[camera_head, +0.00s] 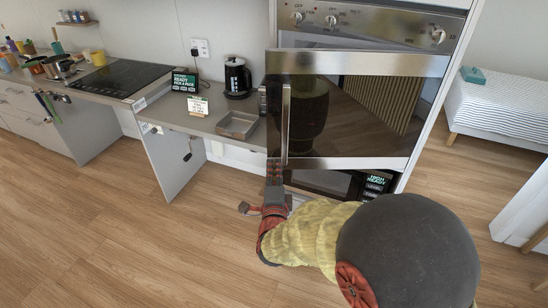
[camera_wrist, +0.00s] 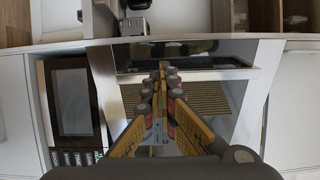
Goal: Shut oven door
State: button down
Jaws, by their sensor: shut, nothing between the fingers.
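The oven door (camera_head: 360,110) is a dark glass panel with steel bands along its top and bottom, in a tall built-in unit. Its left side juts out past the unit's left edge, so it looks ajar. A vertical bar handle (camera_head: 285,120) runs along its left side. My gripper (camera_head: 273,165) is by the door's lower left corner, its red and grey fingers closed together and empty; I cannot tell whether it touches the door. In the wrist view my gripper (camera_wrist: 162,66) points at a dark glossy panel (camera_wrist: 200,62) above a slatted surface (camera_wrist: 205,97).
Oven knobs (camera_head: 331,20) line the panel above the door. A second dark appliance (camera_head: 325,181) is below. On the counter at left are a metal tray (camera_head: 238,124), a black kettle (camera_head: 237,76) and a hob (camera_head: 122,77). A bed (camera_head: 510,105) stands at right. Wooden floor is clear at left.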

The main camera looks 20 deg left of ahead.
aim_at(274, 135)
jog(key=b+x, duration=0.2)
jog(key=x, duration=1)
jog(key=shift+w+a+f, duration=0.1)
jog(key=shift+a, duration=0.05)
jog(key=shift+w+a, duration=0.1)
jog(key=shift+w, duration=0.3)
